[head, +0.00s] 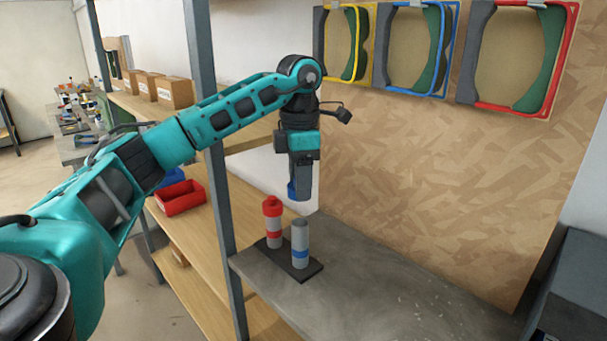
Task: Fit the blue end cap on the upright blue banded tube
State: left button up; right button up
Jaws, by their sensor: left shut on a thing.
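The blue banded tube (300,245) stands upright, grey with a blue band, its top bare. It is at the right side of a dark base plate (303,273) on the grey bench. Beside it on the same plate stands a grey tube with a red band (274,228) and a red cap (272,206) on top. My left gripper (301,182) points down above and slightly behind the tubes. It is shut on the blue end cap (292,191), which is mostly hidden by the fingers. The cap is apart from the tube below. My right gripper is out of view.
Free bench surface (380,295) lies right of the plate. A grey shelf post (218,185) stands left of it. A red bin (180,197) sits on the wooden shelf. Coloured frames (412,90) hang on the chipboard panel (430,190) behind.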

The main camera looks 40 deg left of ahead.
pick_arm(q)
jog(key=shift+f, duration=1.1)
jog(key=shift+f+b, duration=1.35)
jog(key=shift+f, duration=1.15)
jog(key=shift+f, duration=0.5)
jog(key=o, duration=1.1)
